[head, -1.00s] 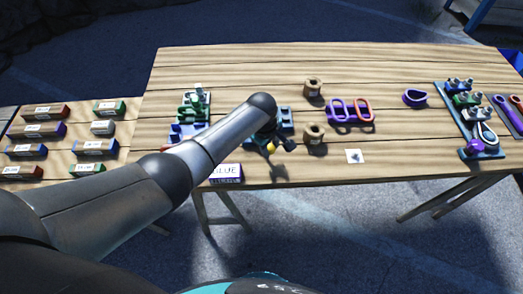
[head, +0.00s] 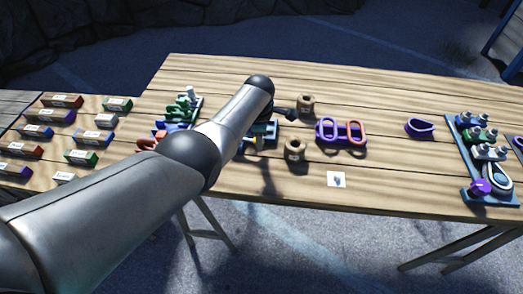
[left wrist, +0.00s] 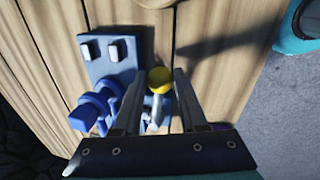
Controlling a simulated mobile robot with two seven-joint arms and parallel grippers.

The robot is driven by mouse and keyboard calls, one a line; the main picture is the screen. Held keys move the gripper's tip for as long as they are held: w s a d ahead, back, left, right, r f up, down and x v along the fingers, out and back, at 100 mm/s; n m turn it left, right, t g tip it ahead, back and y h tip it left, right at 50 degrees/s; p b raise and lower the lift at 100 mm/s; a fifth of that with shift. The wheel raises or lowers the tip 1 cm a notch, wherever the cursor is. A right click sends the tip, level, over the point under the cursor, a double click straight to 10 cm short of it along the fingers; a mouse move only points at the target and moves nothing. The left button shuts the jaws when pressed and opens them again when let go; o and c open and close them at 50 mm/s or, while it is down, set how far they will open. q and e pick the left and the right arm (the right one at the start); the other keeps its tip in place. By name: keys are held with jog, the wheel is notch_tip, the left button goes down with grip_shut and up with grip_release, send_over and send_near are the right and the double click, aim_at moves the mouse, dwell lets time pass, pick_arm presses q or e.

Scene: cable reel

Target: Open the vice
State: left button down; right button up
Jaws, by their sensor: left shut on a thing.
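The vice is a blue-grey block (left wrist: 112,62) with two pale pads in the left wrist view. The left fingers are mostly hidden there. My right gripper is not in view.
Two brown spools (head: 305,105) (head: 295,150) stand right of the vice. A purple and orange double ring (head: 341,131) lies further right, and a small white card (head: 336,179) lies in front. Green and blue parts (head: 180,108) stand left. Boards with clamps (head: 480,150) fill the right end.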

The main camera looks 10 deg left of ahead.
pick_arm(q)
jog(key=shift+w+d+n+b, duration=0.1)
jog(key=shift+w+n+b, duration=0.3)
jog(key=shift+b, duration=0.05)
jog(key=shift+w+n+b, duration=0.2)
jog(key=shift+n+b, duration=0.1)
jog(key=shift+r, duration=0.1)
jog(key=shift+c, duration=2.3)
grip_release()
